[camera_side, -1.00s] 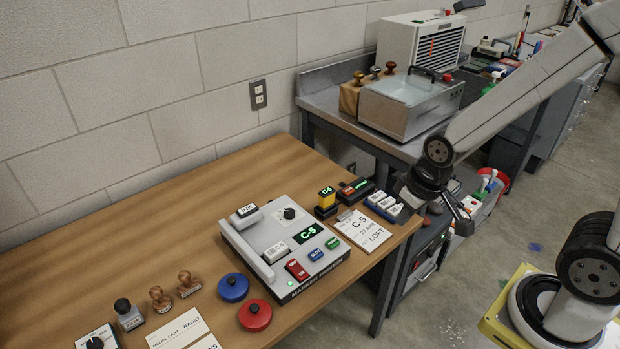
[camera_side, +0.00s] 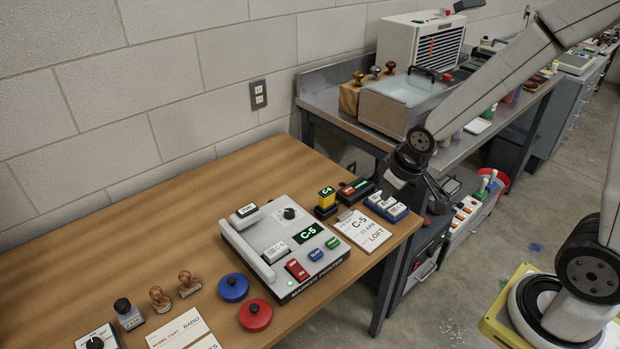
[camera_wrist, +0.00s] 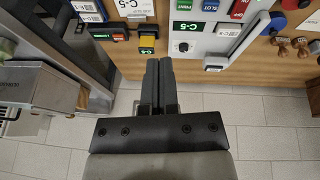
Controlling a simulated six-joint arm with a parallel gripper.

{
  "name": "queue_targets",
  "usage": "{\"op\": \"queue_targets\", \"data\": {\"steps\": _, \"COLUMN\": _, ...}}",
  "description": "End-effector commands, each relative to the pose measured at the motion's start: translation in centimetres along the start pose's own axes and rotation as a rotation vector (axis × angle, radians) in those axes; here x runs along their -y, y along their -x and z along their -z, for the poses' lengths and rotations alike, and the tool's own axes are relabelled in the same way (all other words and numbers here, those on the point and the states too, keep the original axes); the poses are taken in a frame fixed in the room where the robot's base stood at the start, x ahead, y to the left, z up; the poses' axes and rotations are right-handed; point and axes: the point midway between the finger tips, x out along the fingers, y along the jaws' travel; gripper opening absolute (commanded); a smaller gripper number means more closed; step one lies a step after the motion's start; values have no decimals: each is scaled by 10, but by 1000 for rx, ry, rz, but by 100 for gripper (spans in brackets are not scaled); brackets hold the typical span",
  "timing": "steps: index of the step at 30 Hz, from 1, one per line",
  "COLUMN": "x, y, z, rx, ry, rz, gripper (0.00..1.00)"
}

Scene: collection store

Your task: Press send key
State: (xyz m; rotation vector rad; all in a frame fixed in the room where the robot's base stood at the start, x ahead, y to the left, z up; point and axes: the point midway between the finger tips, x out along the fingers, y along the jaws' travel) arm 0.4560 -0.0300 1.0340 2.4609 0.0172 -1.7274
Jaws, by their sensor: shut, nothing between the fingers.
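My gripper (camera_side: 440,199) is shut and empty, in the air just right of the desk's right end. In the wrist view its two dark fingers (camera_wrist: 160,68) lie together. I cannot read the word "send" on any key.
A C-5 label card (camera_side: 362,232) lies between the printer and pad. A metal bench (camera_side: 340,108) stands behind.

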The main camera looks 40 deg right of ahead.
Motion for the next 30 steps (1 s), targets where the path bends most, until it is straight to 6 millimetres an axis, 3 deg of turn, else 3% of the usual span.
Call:
{"op": "queue_targets", "data": {"steps": 6, "x": -34, "y": -26, "z": 50, "rx": -102, "ry": 112, "rz": -57, "gripper": 0}}
{"op": "queue_targets", "data": {"steps": 15, "x": -78, "y": -64, "z": 108, "rx": -236, "ry": 284, "rz": -105, "gripper": 0}}
{"op": "queue_targets", "data": {"steps": 22, "x": -107, "y": -95, "z": 141, "rx": -328, "ry": 425, "rz": -118, "gripper": 0}}
{"op": "queue_targets", "data": {"steps": 30, "x": -137, "y": -136, "z": 162, "rx": -415, "ry": 593, "rz": -103, "gripper": 0}}
